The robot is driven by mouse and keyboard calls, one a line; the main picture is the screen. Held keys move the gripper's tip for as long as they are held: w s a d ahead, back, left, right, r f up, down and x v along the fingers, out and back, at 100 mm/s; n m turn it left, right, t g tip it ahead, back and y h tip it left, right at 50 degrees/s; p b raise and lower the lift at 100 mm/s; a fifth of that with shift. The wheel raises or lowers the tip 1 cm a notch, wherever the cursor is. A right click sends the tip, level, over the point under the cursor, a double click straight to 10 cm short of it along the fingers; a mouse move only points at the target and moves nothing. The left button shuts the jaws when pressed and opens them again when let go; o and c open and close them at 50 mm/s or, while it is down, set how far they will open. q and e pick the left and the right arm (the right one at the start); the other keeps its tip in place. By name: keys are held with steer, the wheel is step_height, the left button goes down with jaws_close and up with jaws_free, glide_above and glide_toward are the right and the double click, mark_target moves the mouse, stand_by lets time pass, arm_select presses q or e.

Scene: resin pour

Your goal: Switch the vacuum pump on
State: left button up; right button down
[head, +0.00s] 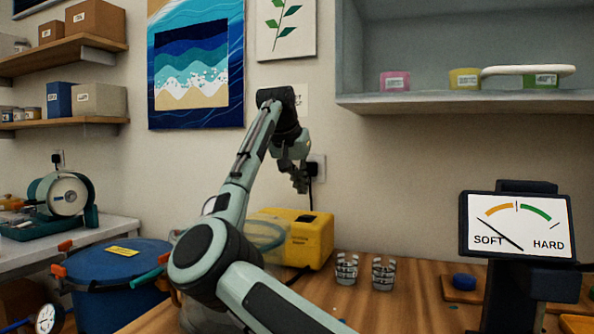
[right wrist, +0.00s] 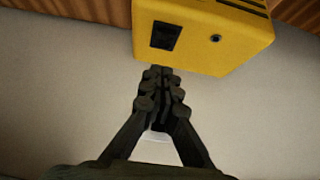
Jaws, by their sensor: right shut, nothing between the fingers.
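The yellow vacuum pump (head: 318,248) stands at the back of the wooden bench by the wall, partly hidden behind my right arm and a clear vessel. My right gripper (head: 300,184) is above the pump, near the wall outlet. In the right wrist view the pump (right wrist: 225,45) is at the top, with a black rectangular switch (right wrist: 165,36) and a small round port (right wrist: 215,38) on its face. My right gripper (right wrist: 160,72) is shut and empty, its tips just below the switch in that picture. I cannot tell whether they touch the pump or which way the switch is set.
A wall outlet (head: 319,166) with a plugged-in black cord is behind the pump. Two clear cups (head: 347,269) stand to its right. A blue pot (head: 118,290) is at the left. A SOFT/HARD gauge (head: 516,226) stands at the right, and a shelf (head: 460,102) overhangs the bench.

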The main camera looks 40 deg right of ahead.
mark_target(306, 216)
steer(key=f, duration=0.2)
steer(key=d+f, duration=0.1)
steer(key=f, duration=0.1)
steer(key=shift+w+f, duration=0.1)
steer(key=shift+w, duration=0.15)
steer(key=shift+a+f, duration=0.15)
steer(key=shift+f, duration=0.45)
arm_select(q)
steer(key=shift+a+f, duration=0.25)
steer(key=shift+f, duration=0.25)
arm_select(e)
steer(key=shift+f, duration=0.15)
arm_select(q)
steer(key=shift+s, duration=0.1)
